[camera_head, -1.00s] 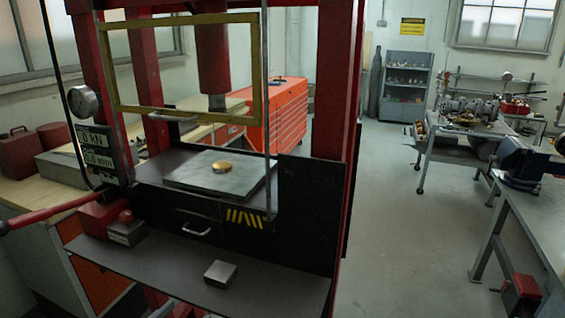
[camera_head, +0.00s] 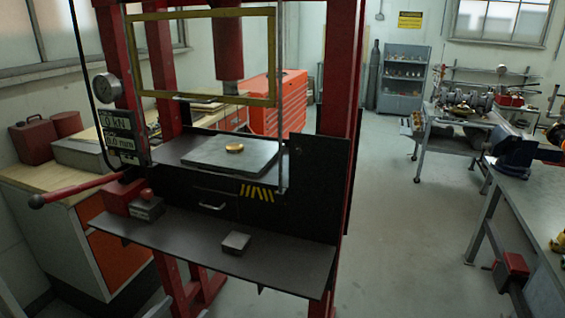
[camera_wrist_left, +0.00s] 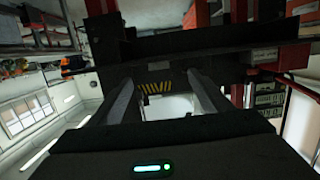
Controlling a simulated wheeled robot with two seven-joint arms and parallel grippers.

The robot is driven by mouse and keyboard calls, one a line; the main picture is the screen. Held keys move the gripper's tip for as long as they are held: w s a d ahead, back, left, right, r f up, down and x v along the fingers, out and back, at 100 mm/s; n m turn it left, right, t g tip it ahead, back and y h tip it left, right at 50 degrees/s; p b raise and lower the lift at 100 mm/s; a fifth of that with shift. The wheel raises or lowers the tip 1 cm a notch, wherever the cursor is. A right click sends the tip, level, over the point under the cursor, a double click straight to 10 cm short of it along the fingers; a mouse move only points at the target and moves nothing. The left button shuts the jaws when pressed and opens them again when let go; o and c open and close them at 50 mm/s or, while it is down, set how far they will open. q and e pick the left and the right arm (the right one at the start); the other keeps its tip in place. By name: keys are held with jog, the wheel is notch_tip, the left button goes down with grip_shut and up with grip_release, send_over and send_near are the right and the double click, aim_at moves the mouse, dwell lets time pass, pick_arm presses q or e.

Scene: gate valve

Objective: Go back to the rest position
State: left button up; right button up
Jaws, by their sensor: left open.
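My left gripper (camera_wrist_left: 165,90) shows in the left wrist view, its two dark fingers apart with nothing between them. Beyond the fingers are the black press front and its yellow stripes (camera_wrist_left: 155,87). In the head view no gripper jaws can be made out; grey pieces at the bottom left edge may be part of my arm. My right gripper is not in view. A red-framed press (camera_head: 340,110) stands in front of me. A brass disc (camera_head: 234,148) lies on its grey plate (camera_head: 205,160).
A small metal block (camera_head: 236,243) lies on the press's dark front shelf (camera_head: 280,262). A red lever (camera_head: 75,191) sticks out left. A workbench (camera_head: 530,212) with a blue vise (camera_head: 515,150) stands right. Floor between press and bench is clear.

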pick_arm(q)
jog(key=s+a+f+n+g+y+b, duration=0.1)
jog(key=a+f+g+y, duration=0.15)
jog(key=f, duration=0.95)
jog(key=a+f+n+g+y, duration=0.1)
jog(key=a+f, duration=0.2)
jog(key=f, duration=1)
jog(key=s+a+f+g+y+b, duration=0.1)
jog(key=s+f, duration=0.4)
jog(key=f, duration=0.4)
jog(key=s+a+f+g, duration=0.1)
jog(key=s+f+g, duration=0.1)
jog(key=s+f, duration=0.5)
jog(key=s+d+f+g+b, duration=0.1)
jog(key=s+f+g, duration=0.3)
jog(key=s+f, duration=1.1)
jog(key=s+d+f+g, duration=0.1)
jog(key=s+f, duration=0.2)
jog(key=s, duration=0.3)
jog(key=s+d+f+g+b, duration=0.1)
jog(key=s+d+f, duration=0.1)
jog(key=s+f, duration=0.2)
jog(key=s+d+f+g, duration=0.1)
jog(key=s+f, duration=0.3)
jog(key=s, duration=0.6)
jog(key=shift+s+d+m+g+y, duration=0.25)
jog(key=shift+d+m+g+y, duration=0.05)
jog(key=shift+d+g+y, duration=0.05)
